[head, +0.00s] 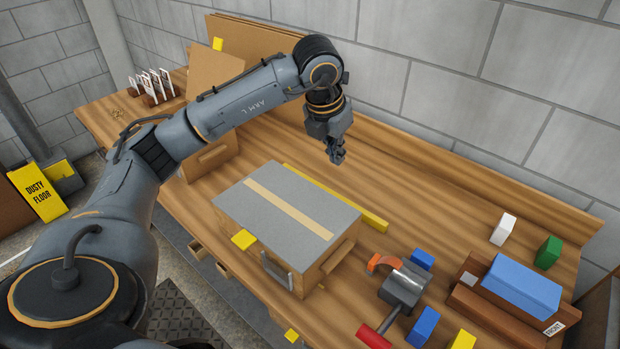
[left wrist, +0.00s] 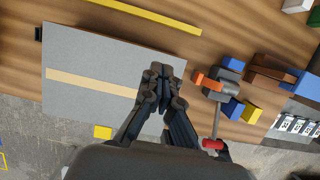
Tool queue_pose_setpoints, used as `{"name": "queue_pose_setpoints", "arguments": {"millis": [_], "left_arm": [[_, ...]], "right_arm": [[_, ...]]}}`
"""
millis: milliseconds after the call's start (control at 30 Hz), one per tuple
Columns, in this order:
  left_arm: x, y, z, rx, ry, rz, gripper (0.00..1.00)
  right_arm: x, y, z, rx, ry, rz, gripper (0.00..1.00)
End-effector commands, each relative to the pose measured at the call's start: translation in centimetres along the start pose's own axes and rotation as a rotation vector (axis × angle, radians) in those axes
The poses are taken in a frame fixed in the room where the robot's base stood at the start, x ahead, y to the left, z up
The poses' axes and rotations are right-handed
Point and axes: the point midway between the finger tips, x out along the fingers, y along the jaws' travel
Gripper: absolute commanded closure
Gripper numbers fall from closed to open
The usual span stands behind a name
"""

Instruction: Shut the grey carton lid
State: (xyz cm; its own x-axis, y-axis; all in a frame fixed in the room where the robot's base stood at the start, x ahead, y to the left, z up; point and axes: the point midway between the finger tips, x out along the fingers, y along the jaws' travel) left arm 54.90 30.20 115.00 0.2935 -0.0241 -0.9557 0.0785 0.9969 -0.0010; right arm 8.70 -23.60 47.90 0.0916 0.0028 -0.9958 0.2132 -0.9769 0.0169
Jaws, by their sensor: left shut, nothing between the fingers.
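The carton (head: 319,274) stands on the wooden workbench with its grey lid (head: 270,200) lying flat across its top. A tan stripe runs along the lid. The lid also shows from above in the left wrist view (left wrist: 80,110), partly hidden by my fingers. My left gripper (head: 338,158) is shut and empty, above the bench behind the lid's back right part, apart from the lid in the head view. Its fingers (left wrist: 160,75) point away from the camera in the left wrist view. My right gripper is in neither view.
A yellow bar (head: 355,211) lies behind the carton. A cardboard box (head: 212,155) stands to the left. The bench behind the yellow bar is clear.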

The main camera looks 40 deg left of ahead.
Motion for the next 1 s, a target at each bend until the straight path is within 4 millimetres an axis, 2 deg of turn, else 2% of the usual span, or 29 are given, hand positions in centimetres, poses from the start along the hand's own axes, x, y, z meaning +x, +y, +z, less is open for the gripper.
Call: {"name": "queue_pose_setpoints", "arguments": {"millis": [267,800,1000], "left_arm": [[-0.5,0.0,0.2,0.0,-0.001,0.0,1.0],[-4.6,0.0,1.4,0.0,-0.001,0.0,1.0],[-4.8,0.0,1.5,0.0,0.0,0.0,1.0]], "right_arm": [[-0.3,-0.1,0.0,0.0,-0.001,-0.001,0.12],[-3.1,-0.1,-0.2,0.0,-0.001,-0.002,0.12],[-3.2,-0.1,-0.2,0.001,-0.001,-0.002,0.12]]}}
